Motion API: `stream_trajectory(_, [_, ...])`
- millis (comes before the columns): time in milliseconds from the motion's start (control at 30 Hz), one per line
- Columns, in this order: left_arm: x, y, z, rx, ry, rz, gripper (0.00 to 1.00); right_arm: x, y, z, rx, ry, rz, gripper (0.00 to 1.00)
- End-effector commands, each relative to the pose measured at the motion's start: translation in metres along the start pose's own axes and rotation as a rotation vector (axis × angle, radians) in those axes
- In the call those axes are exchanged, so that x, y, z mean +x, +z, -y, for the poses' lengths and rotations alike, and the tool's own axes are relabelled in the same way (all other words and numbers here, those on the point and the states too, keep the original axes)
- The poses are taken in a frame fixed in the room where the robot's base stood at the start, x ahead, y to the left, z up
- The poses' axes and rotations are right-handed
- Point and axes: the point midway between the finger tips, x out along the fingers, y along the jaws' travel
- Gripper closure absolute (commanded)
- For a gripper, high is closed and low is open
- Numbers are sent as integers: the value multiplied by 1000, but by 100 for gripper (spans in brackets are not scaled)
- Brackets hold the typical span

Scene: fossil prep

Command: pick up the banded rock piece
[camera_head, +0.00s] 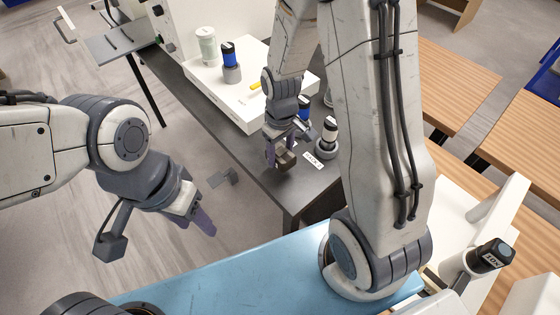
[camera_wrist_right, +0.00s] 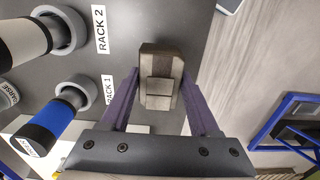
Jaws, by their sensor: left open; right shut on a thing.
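In the head view the piece (camera_head: 288,160) shows at the tips of my right gripper (camera_head: 279,154), over the dark table's near end. I cannot tell whether it touches the table top. My left gripper (camera_head: 203,221) is open and empty, away from the table over the floor at left.
Beside the piece stand a black-and-white bottle (camera_head: 329,131) in a grey holder and a blue bottle (camera_wrist_right: 57,121). The labels RACK 2 (camera_wrist_right: 101,29) and RACK 1 (camera_wrist_right: 109,89) lie nearby. A white platform (camera_head: 222,97) fills the table behind. The dark table's (camera_head: 225,150) left edge is close.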

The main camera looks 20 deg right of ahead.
Motion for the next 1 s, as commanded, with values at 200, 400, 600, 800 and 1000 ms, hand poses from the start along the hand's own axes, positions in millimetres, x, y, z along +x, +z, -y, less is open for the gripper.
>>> stream_trajectory(200, [18, 1, 1, -3, 0, 0, 50, -26, 41, -32, 10, 3, -4, 100])
stream_trajectory(400, [26, 1, 2, -4, 0, 0, 50, -48, 70, -53, 8, 3, -2, 100])
stream_trajectory(600, [29, 2, 2, -5, 0, 0, 50, -61, 87, -65, 5, 1, 0, 100])
stream_trajectory(800, [30, 2, 2, -5, 0, 0, 50, -66, 93, -68, 2, 0, 2, 100])
stream_trajectory(1000, [30, 2, 2, -5, 0, 0, 50, -67, 94, -69, 3, 0, 2, 100])
